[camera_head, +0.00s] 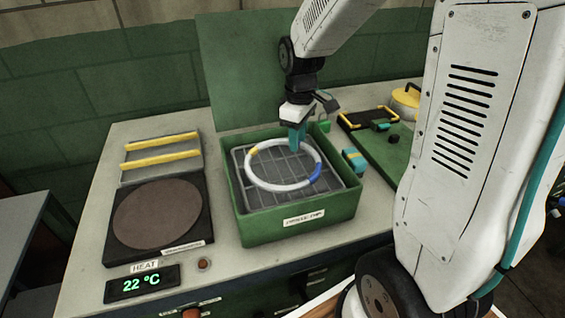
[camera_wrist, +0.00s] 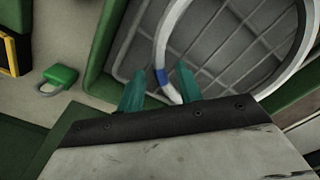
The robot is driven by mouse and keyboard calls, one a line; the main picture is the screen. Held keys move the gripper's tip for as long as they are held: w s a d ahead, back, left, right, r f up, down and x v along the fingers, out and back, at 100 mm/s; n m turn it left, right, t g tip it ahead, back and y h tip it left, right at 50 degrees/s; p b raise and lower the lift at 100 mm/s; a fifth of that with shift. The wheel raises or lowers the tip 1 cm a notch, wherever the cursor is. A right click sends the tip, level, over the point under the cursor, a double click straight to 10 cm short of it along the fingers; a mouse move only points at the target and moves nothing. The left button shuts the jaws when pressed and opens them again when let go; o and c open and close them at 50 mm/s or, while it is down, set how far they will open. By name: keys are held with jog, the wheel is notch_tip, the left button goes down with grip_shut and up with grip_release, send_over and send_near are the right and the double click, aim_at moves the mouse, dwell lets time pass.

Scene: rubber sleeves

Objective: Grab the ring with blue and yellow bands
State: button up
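A white ring (camera_head: 282,188) lies on a grey grid inside a green box (camera_head: 262,231). It has a yellow band (camera_head: 253,149) at upper left and a blue band (camera_head: 317,172) at right in the head view. My gripper (camera_head: 298,145) points down over the ring's far side, its teal fingers overlapping the rim. In the wrist view the ring (camera_wrist: 159,50) passes between my open fingers (camera_wrist: 159,90), with a blue band (camera_wrist: 162,77) near them. The ring's near part is hidden behind the gripper body there. I cannot tell how far the fingertips are above it.
A green padlock (camera_wrist: 60,77) lies outside the box. A hot plate (camera_head: 158,214) with a 22 °C display (camera_head: 141,284) and a rack with yellow bars (camera_head: 160,157) stand left. A green mat (camera_head: 385,153) with a black-yellow case (camera_head: 366,118) and yellow pot (camera_head: 406,100) is right.

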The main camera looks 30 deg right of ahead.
grip_shut()
jog(key=shift+r, duration=0.1)
